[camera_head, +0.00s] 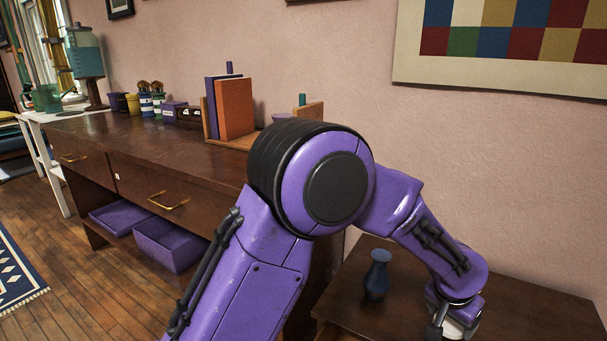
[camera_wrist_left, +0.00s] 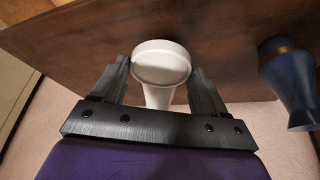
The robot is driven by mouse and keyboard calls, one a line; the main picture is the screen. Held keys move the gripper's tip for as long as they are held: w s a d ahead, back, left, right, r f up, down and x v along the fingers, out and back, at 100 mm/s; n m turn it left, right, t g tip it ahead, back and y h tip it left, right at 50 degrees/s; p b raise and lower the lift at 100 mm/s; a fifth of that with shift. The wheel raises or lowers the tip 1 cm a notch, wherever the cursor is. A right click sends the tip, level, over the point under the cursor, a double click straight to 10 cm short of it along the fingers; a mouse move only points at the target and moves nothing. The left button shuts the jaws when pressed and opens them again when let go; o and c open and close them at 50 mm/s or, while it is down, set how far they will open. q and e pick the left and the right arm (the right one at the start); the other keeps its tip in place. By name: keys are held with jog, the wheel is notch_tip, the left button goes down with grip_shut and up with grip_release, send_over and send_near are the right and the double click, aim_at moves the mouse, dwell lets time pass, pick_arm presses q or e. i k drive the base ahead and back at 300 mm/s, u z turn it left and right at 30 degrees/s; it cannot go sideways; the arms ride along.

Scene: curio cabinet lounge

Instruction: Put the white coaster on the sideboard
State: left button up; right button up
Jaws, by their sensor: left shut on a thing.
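My left gripper (camera_wrist_left: 160,88) is shut on a white flared object (camera_wrist_left: 160,65). It has a round, disc-like face and a narrower part below, more like a small vase than a flat coaster. In the head view a little of the white object (camera_head: 452,328) shows under my left gripper (camera_head: 446,325), low over the small dark table (camera_head: 520,300). I cannot tell whether it touches the table. No flat white coaster can be made out. The long brown sideboard (camera_head: 95,127) stands along the wall at left, partly hidden by my arm. My right gripper is not in view.
A blue vase (camera_head: 377,275) stands on the small table left of my left gripper, and shows at right in the wrist view (camera_wrist_left: 290,85). Books (camera_head: 235,108), pots (camera_head: 147,104) and small boxes line the sideboard's back. Its front top is mostly clear. Purple bins (camera_head: 170,245) sit below.

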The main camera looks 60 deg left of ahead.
aim_at(169, 143)
jog(key=u, duration=0.5)
jog(key=k, duration=0.55)
jog(key=u, duration=1.3)
